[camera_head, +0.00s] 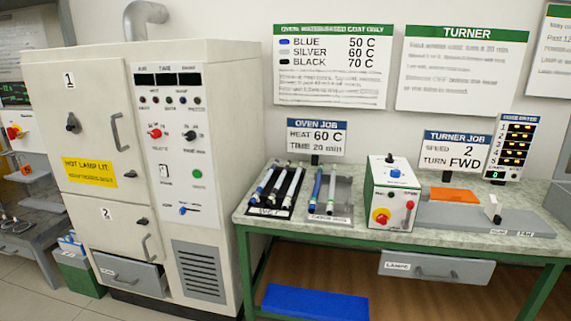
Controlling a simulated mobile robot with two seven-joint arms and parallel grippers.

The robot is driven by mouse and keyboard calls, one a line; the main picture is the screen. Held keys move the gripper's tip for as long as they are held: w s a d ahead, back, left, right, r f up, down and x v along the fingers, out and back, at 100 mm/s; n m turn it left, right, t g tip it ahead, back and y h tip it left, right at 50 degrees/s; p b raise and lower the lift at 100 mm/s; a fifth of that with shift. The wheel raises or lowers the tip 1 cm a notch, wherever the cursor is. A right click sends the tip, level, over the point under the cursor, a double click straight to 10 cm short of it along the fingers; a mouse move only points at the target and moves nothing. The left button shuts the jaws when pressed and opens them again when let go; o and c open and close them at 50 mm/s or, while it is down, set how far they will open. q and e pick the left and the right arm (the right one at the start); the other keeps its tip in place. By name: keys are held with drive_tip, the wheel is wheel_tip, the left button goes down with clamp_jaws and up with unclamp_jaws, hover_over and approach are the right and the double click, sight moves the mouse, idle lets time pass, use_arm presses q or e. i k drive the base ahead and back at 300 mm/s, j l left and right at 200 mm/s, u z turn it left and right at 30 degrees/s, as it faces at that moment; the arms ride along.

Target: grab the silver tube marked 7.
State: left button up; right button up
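Several slim tubes lie in two trays on the green-framed bench. The dark left tray (290,209) holds several tubes side by side, dark and pale; one pale tube (279,185) lies near its middle. The grey right tray (344,197) holds a blue tube (316,186) and a pale silver tube (332,189) with a greenish lower end. The tube markings are too small to read, so I cannot tell which one is 7. Neither of my grippers is in view.
A tall cream oven cabinet (215,130) stands left of the bench (375,230). A white control box (391,194) with a red button is right of the trays, then a grey turner (480,215) with an orange block. A blue mat (315,302) lies below the bench.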

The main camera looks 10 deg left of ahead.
sight(289, 195)
drive_tip(key=i+l+u, duration=0.15)
drive_tip(key=l, duration=0.25)
drive_tip(key=i+l+u, duration=0.2)
drive_tip(key=l, duration=0.25)
drive_tip(key=i+l+u, duration=0.15)
drive_tip(key=l, duration=0.3)
drive_tip(key=l+u, duration=0.15)
drive_tip(key=l, duration=0.35)
drive_tip(key=i+l+u, duration=0.2)
drive_tip(key=l, duration=0.25)
drive_tip(key=k, duration=0.1)
